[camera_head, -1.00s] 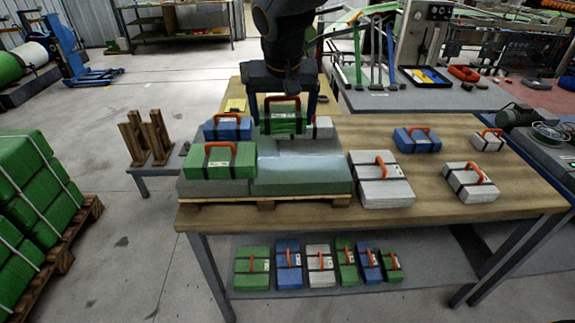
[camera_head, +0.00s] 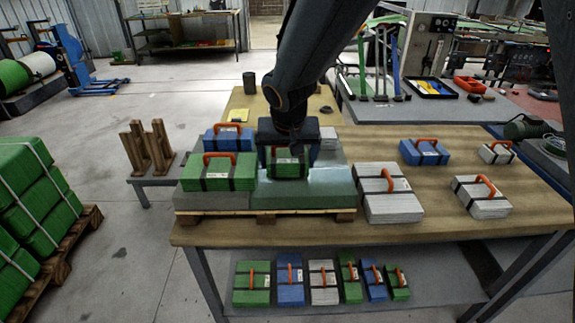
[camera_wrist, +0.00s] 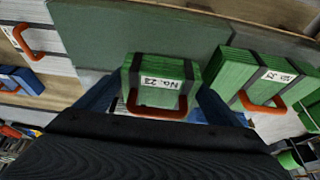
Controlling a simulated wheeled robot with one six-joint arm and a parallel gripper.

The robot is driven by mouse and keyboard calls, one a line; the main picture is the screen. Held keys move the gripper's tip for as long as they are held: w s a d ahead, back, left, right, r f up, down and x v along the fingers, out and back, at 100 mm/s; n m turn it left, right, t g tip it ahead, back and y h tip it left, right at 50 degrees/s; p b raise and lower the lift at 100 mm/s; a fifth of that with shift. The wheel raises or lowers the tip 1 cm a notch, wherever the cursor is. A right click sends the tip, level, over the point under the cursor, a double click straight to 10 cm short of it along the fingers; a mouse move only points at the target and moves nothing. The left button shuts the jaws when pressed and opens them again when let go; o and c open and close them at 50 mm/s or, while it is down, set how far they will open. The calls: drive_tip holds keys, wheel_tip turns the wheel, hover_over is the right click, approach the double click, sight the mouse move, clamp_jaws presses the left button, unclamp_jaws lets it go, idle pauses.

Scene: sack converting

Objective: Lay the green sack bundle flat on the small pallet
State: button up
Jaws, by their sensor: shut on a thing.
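My gripper (camera_head: 288,160) is shut on a small green sack bundle (camera_head: 287,168) with dark straps and an orange handle. In the wrist view the bundle (camera_wrist: 150,74) sits between my two fingers (camera_wrist: 160,103), its white label facing the camera. It is low over the grey-green top (camera_head: 300,194) of the small pallet (camera_head: 265,217), right of a larger green bundle (camera_head: 218,173) at the pallet's left end. I cannot tell whether its underside touches the top. My wrist hides part of it in the head view.
A blue bundle (camera_head: 229,138) and a partly hidden white one (camera_head: 328,138) stand behind. White stacked bundles (camera_head: 387,193) lie close to the pallet's right side. Several bundles fill the lower shelf (camera_head: 430,285).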

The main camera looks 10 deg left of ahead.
drive_tip(key=shift+f, duration=1.15)
drive_tip(key=shift+f, duration=0.15)
drive_tip(key=o, duration=0.9)
drive_tip(key=shift+o, duration=0.2)
drive_tip(key=shift+r, duration=0.4)
drive_tip(key=b+v, duration=0.2)
drive_tip(key=v, duration=0.9)
drive_tip(key=shift+r+b, duration=0.3)
drive_tip(key=shift+s+d, duration=0.1)
drive_tip(key=shift+s, duration=0.05)
